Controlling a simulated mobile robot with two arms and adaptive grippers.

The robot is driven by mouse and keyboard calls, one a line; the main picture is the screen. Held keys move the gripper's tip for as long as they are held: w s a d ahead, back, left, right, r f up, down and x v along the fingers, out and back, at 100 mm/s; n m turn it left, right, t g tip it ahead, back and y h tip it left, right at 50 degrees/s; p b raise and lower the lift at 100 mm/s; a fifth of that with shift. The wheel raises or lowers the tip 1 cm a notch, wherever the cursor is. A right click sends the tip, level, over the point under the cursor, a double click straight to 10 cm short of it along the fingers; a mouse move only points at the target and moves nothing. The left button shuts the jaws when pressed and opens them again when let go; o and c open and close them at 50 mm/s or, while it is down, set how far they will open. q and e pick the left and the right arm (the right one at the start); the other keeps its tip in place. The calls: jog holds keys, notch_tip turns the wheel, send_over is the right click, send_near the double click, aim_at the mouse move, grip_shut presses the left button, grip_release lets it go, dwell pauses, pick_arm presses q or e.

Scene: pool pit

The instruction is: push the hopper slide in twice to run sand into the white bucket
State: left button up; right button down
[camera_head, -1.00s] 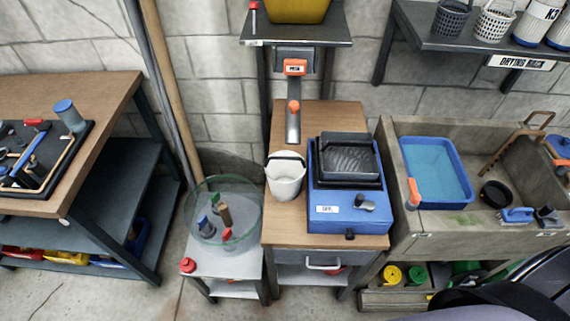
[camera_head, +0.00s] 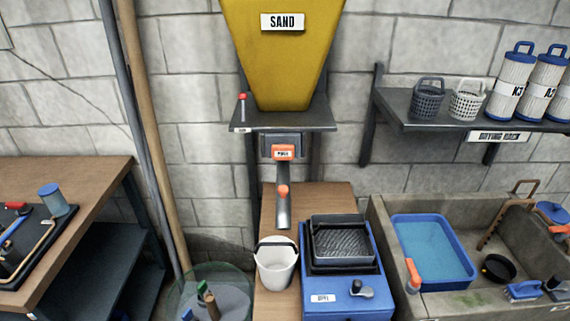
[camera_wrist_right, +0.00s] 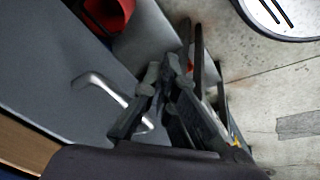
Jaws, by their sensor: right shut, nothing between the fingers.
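The yellow hopper (camera_head: 283,60), labelled SAND, stands on a dark shelf at the top of the head view. Below the shelf is the slide with an orange labelled front (camera_head: 284,152). A metal chute (camera_head: 284,210) with an orange knob slopes down beneath it. The white bucket (camera_head: 277,268) stands upright on the wooden bench near the chute's lower end; its contents are not clear. My right gripper (camera_wrist_right: 172,68) is shut and empty in the right wrist view, near a silver drawer handle (camera_wrist_right: 105,95). It is outside the head view. My left gripper is not in view.
A blue machine with a black tray (camera_head: 345,285) stands right of the bucket. Further right is a stone sink (camera_head: 385,225) with a blue basin (camera_head: 432,250). A clear round tub (camera_head: 205,285) is at lower left. A drying rack (camera_head: 400,115) holds baskets and filters.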

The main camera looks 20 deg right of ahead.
aim_at(285, 154)
jog(key=w+r+n+t+b, duration=0.15)
jog(key=w+r, duration=0.25)
jog(key=r, duration=1.2)
jog(key=w+r+n+t+h, duration=0.1)
jog(key=w+r+n, duration=0.2)
jog(key=w+n, duration=0.1)
jog(key=w+r+n+t+h, duration=0.1)
jog(key=w+r+n+t, duration=0.1)
jog(key=w+r+n, duration=0.2)
jog(key=w+r+n+t+h, duration=0.1)
jog(key=w+r+n+t, duration=0.1)
jog(key=w+r+n, duration=0.2)
jog(key=shift+w+d+r+t, duration=0.25)
jog(key=shift+w+d, duration=0.15)
jog(key=shift+w, duration=0.1)
jog(key=w+a+r+n+t+h, duration=0.1)
jog(key=w+r+n+t, duration=0.2)
jog(key=r+n, duration=0.4)
jog(key=w+a+r+n+t+h, duration=0.1)
jog(key=w+r+n+t, duration=0.2)
jog(key=w+r+n, duration=0.3)
notch_tip(285, 154, up, 4)
jog(key=shift+a+r+n+t+h, duration=0.1)
jog(key=shift+a+n+t+h, duration=0.2)
jog(key=shift+n, duration=0.25)
jog(key=p+x, duration=0.2)
jog(key=x, duration=1.2)
jog(key=shift+d, duration=0.1)
